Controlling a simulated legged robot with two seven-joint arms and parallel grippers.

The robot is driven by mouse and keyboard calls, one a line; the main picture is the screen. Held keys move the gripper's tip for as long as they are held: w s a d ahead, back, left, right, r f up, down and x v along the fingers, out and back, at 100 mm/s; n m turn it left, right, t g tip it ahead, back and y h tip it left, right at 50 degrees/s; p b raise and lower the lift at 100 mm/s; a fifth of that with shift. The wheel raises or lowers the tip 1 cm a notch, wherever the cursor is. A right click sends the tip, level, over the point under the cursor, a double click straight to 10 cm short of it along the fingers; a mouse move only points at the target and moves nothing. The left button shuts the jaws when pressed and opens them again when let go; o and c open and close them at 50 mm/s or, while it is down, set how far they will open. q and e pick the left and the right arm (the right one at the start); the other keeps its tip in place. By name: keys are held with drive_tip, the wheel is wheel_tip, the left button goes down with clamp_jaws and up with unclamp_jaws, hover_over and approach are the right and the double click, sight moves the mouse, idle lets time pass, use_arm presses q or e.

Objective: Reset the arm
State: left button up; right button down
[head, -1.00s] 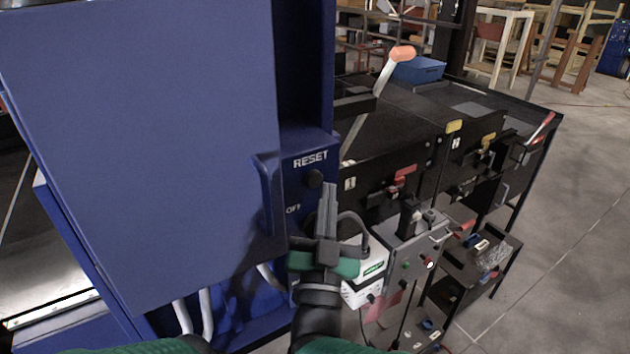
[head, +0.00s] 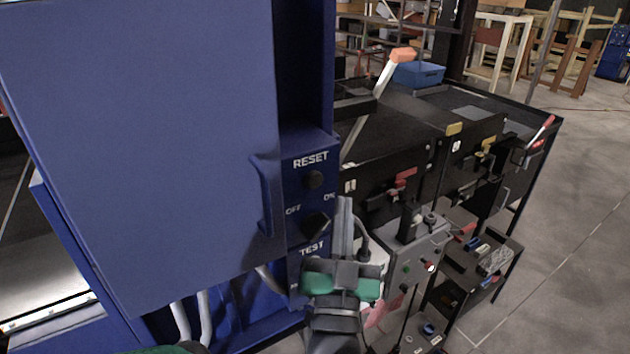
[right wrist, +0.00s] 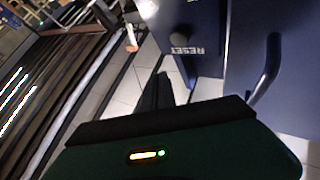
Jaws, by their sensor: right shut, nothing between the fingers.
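My right gripper (head: 345,215) is shut and empty, its fingers pointing up just right of the blue control panel (head: 301,222). The gripper looks apart from the RESET button. In the right wrist view, the gripper fingers (right wrist: 157,90) stand over floor, left of the panel with mirrored RESET lettering (right wrist: 187,50).
A large blue cabinet door (head: 150,150) with a handle (head: 264,205) fills the left. A black workbench (head: 400,130) with an orange-tipped lever (head: 402,56) and a blue bin (head: 418,74) stands at right. A grey control box (head: 415,262) is close to my right gripper. Open floor lies far right.

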drive_tip(key=w+d+f+n+g+y+b, duration=0.1)
drive_tip(key=d+f+g+b, duration=0.25)
drive_tip(key=f, duration=0.65)
drive_tip(key=w+d+f+n+g+y+b, duration=0.15)
drive_tip(key=f+g, duration=0.25)
drive_tip(key=f, duration=0.7)
drive_tip(key=d+f+n+g+b, duration=0.1)
drive_tip(key=d+f+g+b, duration=0.25)
drive_tip(key=f, duration=0.65)
drive_tip(key=s+d+f+g+h+b, duration=0.1)
drive_tip(key=s+d+f+g+b, duration=0.1)
drive_tip(key=s+d+f+g, duration=0.3)
drive_tip(key=s+d+f+g+b, duration=0.1)
drive_tip(key=s+d+f+g, duration=0.4)
drive_tip(key=s+f, duration=0.7)
drive_tip(key=shift+s+d+h+b, duration=0.15)
drive_tip(key=shift+d+h+b, duration=0.15)
drive_tip(key=shift+h+b, duration=0.1)
drive_tip(key=shift+m, duration=0.25)
